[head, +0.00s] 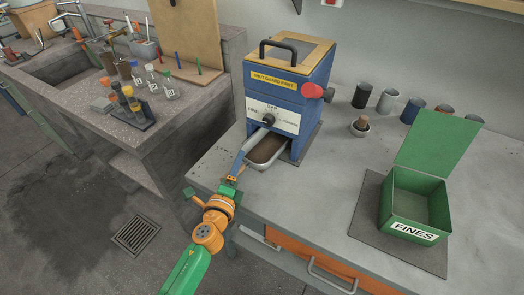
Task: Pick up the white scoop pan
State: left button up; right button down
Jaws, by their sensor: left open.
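The white scoop pan (266,163) sits at the mouth of the blue machine (262,99), under its front panel. Its pale rim and front wall show, with something brown inside. Its back part is hidden under the machine. My left gripper (232,179) is open at the bench's front edge, just in front and to the left of the pan. No pan wall shows between its fingers. The fingers are small in this view, and I cannot tell how near they are to the pan. My right gripper is not in view.
An open green box (415,228) labelled FINES stands on a dark mat (366,212) at the right. Several cups and a small bowl (360,128) stand behind. The bench (315,200) between machine and mat is clear.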

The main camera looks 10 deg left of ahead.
pick_arm(q)
jog(key=shift+w, duration=0.3)
jog(key=shift+s, duration=0.15)
jog(key=c, duration=0.4)
grip_shut()
dwell(0.7)
